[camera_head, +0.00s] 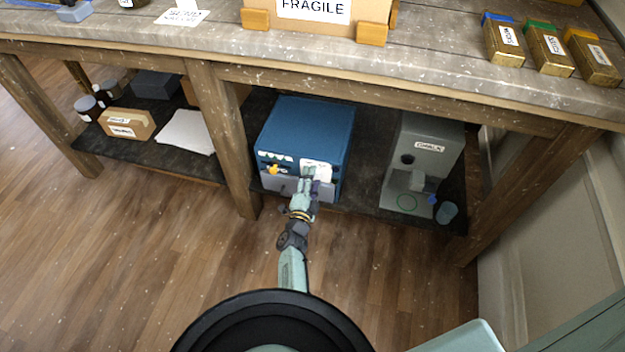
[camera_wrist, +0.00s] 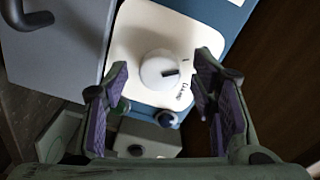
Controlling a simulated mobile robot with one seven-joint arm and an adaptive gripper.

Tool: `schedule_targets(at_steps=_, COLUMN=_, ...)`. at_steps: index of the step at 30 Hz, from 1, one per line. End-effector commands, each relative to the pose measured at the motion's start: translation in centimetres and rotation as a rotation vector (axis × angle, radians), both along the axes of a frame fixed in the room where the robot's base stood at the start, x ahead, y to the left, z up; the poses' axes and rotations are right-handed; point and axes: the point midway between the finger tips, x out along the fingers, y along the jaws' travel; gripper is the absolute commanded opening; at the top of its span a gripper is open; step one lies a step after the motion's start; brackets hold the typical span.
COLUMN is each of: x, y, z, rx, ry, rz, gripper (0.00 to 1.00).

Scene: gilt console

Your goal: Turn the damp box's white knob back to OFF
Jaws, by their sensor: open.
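The damp box is a blue box (camera_head: 310,125) on the lower shelf, with a grey front drawer or door and a white panel at its front right. In the wrist view, the white knob (camera_wrist: 160,70) sits on a white plate (camera_wrist: 135,38) on the blue front. A dark pointer mark on the knob points right in that picture; some small lettering is beside it and is hard to read. My gripper (camera_wrist: 165,100) is open, its purple-padded fingers to either side of the knob and apart from it. In the head view, my gripper (camera_head: 310,187) covers part of the panel.
A dark handle (camera_wrist: 30,15) is on the grey front beside the plate. A grey machine (camera_head: 428,150) with a cup stands right of the box. A table leg (camera_head: 222,140) is close on the left, and the tabletop edge (camera_head: 400,90) overhangs. The floor in front is clear.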

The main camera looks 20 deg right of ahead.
Motion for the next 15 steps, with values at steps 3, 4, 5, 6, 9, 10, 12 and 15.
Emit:
schedule_targets(at_steps=3, x=-0.7, y=0.5, z=-0.1, rx=0.000, ry=0.001, rz=0.002, gripper=0.52)
schedule_targets(at_steps=4, x=-1.1, y=0.8, z=-0.1, rx=0.000, ry=0.001, rz=0.002, gripper=0.52)
schedule_targets(at_steps=5, x=-1.5, y=1.0, z=-0.1, rx=0.000, ry=0.002, rz=0.002, gripper=0.52)
schedule_targets(at_steps=6, x=-2.1, y=1.4, z=-0.1, rx=0.000, ry=0.002, rz=0.002, gripper=0.52)
schedule_targets(at_steps=9, x=-3.9, y=2.6, z=-0.1, rx=0.000, ry=0.002, rz=0.002, gripper=0.52)
schedule_targets(at_steps=10, x=-4.5, y=3.0, z=-0.2, rx=0.001, ry=0.003, rz=0.003, gripper=0.52)
schedule_targets(at_steps=12, x=-5.8, y=3.8, z=-0.1, rx=0.000, ry=0.002, rz=0.002, gripper=0.52)
schedule_targets(at_steps=15, x=-7.4, y=4.9, z=-0.1, rx=0.000, ry=0.003, rz=0.001, gripper=0.52)
